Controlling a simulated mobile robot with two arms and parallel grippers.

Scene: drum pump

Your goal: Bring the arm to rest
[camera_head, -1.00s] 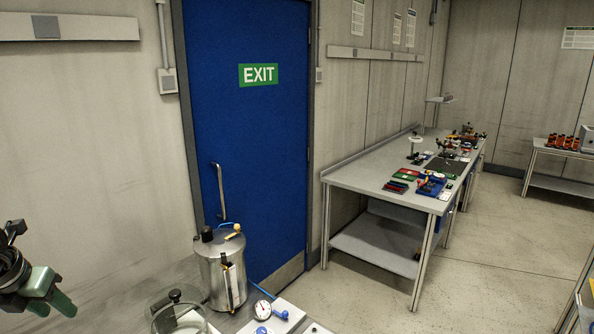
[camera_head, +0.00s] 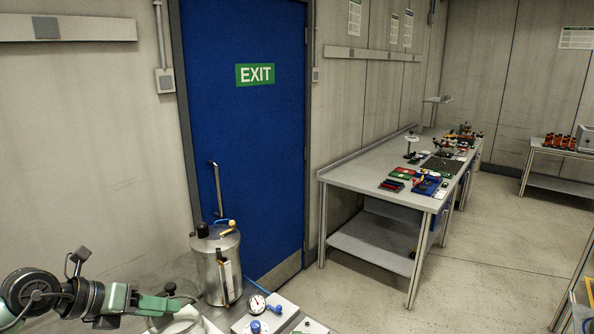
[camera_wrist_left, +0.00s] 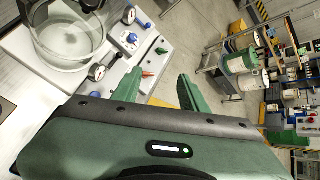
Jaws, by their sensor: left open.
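My left gripper (camera_head: 175,304) is at the lower left of the head view, its arm reaching in from the left edge. Its green fingers stand apart in the left wrist view (camera_wrist_left: 168,65), with nothing between them. In the head view the gripper overlaps a glass vessel, which shows clearly in the left wrist view (camera_wrist_left: 66,38). I cannot tell the exact gap between them. My right gripper is not in view.
A steel drum (camera_head: 217,270) stands right of my left gripper. Right of it are a round dial gauge (camera_head: 257,303) and a blue-knobbed panel (camera_head: 287,313). A long bench (camera_head: 368,176) with small parts stands farther off. Open floor (camera_head: 490,265) lies right.

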